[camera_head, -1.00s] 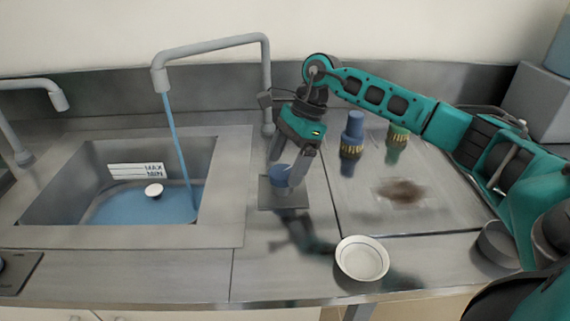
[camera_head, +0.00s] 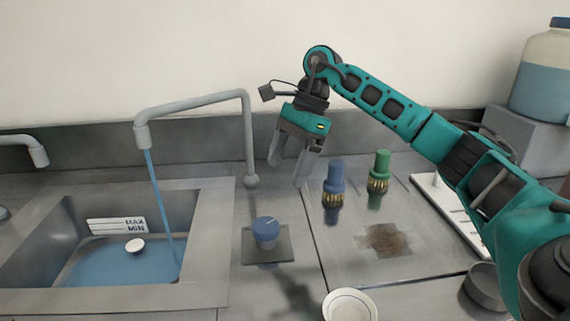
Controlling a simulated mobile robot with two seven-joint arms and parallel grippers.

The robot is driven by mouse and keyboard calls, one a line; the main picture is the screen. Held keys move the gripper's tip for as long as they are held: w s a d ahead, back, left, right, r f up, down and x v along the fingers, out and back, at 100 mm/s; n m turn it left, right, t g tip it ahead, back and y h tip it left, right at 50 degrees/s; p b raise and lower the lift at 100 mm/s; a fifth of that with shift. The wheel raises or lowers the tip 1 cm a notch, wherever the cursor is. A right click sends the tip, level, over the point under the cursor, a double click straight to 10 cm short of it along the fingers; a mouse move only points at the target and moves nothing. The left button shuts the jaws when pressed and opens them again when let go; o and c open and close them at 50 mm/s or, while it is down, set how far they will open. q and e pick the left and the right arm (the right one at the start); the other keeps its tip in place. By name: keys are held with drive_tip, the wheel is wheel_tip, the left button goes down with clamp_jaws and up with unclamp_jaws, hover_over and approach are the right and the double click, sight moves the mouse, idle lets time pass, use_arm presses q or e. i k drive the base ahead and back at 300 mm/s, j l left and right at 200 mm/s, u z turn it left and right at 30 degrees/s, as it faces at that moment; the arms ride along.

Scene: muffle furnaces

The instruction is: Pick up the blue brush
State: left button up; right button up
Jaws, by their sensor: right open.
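The blue brush (camera_head: 334,182) stands upright on the steel counter, with a blue handle on top and yellowish bristles below. A green brush (camera_head: 379,172) of the same form stands to its right and a little behind. My right gripper (camera_head: 289,178) is open and empty, pointing down with its two grey fingers apart. It hangs to the left of the blue brush and appears apart from it. My left gripper is not in view.
A blue knob (camera_head: 265,231) on a square plate sits in front of the gripper. A sink (camera_head: 40,220) with running tap (camera_head: 250,130) is at left. A brown stain (camera_head: 386,239) and a white bowl (camera_head: 350,307) are in front.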

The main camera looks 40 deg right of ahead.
sight(334, 187)
drive_tip(key=k, duration=1)
